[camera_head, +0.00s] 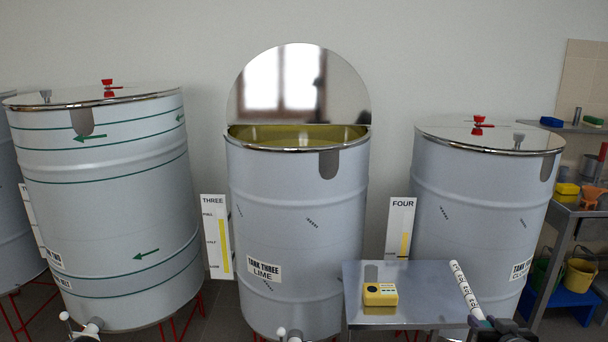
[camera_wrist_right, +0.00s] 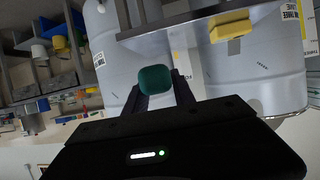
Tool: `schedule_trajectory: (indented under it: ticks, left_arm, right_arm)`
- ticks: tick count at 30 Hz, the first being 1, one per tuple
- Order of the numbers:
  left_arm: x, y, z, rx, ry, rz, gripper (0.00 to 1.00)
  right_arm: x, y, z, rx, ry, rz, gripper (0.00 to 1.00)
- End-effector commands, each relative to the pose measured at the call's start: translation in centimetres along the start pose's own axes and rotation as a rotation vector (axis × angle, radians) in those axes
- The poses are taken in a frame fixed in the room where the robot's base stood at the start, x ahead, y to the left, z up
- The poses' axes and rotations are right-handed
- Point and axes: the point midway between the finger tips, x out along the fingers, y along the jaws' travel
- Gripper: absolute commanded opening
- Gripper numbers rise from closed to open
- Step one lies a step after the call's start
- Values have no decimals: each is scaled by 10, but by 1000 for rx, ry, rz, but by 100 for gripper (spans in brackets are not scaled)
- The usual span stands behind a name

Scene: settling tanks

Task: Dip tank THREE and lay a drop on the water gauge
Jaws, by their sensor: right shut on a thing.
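Tank THREE (camera_head: 300,200) stands in the middle of the head view, labelled LIME. Its half lid (camera_head: 298,85) is raised, and yellowish liquid (camera_head: 300,138) shows inside the rim. The yellow water gauge (camera_head: 380,294), a small box with a dark patch on top, sits on a steel table (camera_head: 420,275). My right gripper (camera_head: 495,324), low at the right, is shut on a white marked stick (camera_head: 464,286), which leans up and left over the table's right edge. In the wrist view its dark green end (camera_wrist_right: 155,80) shows between the fingers. My left gripper is out of view.
A striped tank (camera_head: 110,210) stands left and closed tank FOUR (camera_head: 485,220) right. Level boards THREE (camera_head: 216,236) and FOUR (camera_head: 401,226) stand beside the tanks. A shelf unit (camera_head: 575,210) with tubs is at far right. The table is clear around the gauge.

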Motion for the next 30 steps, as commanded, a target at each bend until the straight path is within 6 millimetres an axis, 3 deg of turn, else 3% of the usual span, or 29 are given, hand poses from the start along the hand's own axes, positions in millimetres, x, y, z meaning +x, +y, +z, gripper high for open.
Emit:
schedule_trajectory:
  ticks: [5,7,14,19,24,30]
  left_arm:
    - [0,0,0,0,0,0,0]
    - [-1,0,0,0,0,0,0]
    - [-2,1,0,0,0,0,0]
    - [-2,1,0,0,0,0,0]
    - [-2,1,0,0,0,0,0]
    - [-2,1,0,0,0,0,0]
  right_arm:
    - [-4,-27,10,9,0,18,0]
    - [-7,-46,17,11,0,23,0]
    - [-30,-137,44,-4,-1,-5,0]
    - [-42,-192,40,-40,4,-89,0]
    - [-46,-213,34,-54,2,-128,0]
    - [-46,-214,33,-55,2,-130,0]
